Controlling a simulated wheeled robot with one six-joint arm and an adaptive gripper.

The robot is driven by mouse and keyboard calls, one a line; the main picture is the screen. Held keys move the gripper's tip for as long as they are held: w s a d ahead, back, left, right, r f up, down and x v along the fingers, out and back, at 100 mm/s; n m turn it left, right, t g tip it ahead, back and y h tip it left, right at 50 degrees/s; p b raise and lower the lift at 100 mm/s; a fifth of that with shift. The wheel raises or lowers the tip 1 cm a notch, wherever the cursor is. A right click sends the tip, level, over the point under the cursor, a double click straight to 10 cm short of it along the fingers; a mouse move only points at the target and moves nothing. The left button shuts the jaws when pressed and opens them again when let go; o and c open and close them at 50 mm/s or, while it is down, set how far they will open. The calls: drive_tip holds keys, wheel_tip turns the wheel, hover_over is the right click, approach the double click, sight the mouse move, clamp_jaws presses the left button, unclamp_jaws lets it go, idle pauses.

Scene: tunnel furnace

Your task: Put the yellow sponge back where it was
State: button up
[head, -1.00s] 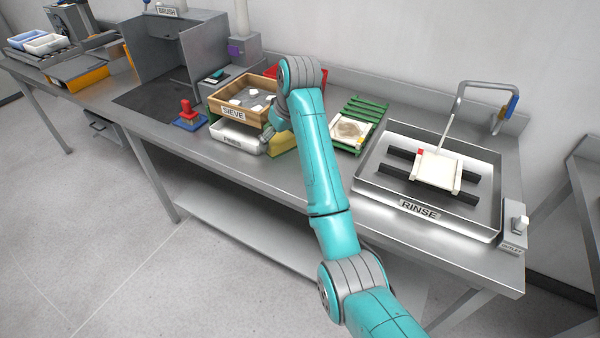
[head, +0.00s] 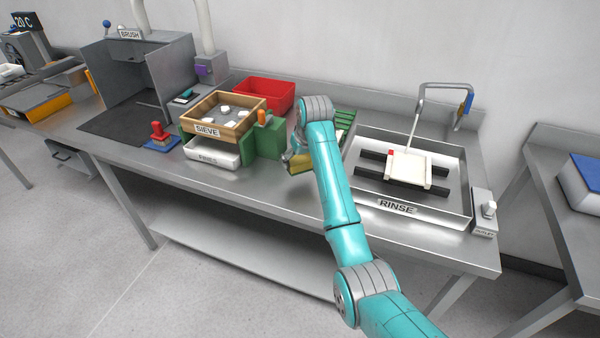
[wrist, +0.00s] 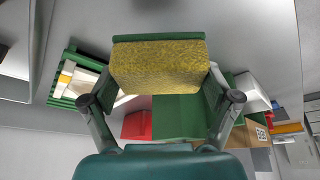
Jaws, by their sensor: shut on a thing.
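The yellow sponge (wrist: 158,66) with a green layer along one side is held between the two fingers of my gripper (wrist: 160,100) in the wrist view. In the head view, part of the sponge (head: 300,162) shows beside my gripper (head: 292,152), over the bench between the green block and the rinse tray. My arm hides much of the gripper there. Whether the sponge touches the bench cannot be told.
The wooden sieve box (head: 250,119) stands on a green block (head: 265,140), above a white fines tray (head: 213,154). A red bin (head: 284,91) is behind. A green rack (head: 343,121) is partly behind my arm. The rinse tray (head: 447,216) holds a pale frame (head: 409,168).

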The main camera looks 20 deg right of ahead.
sight(300, 180)
drive_tip(key=shift+f, duration=2.5)
drive_tip(key=shift+f, duration=0.1)
drive_tip(key=o, duration=0.8)
drive_tip(key=v, duration=1.2)
drive_tip(key=shift+w, duration=0.1)
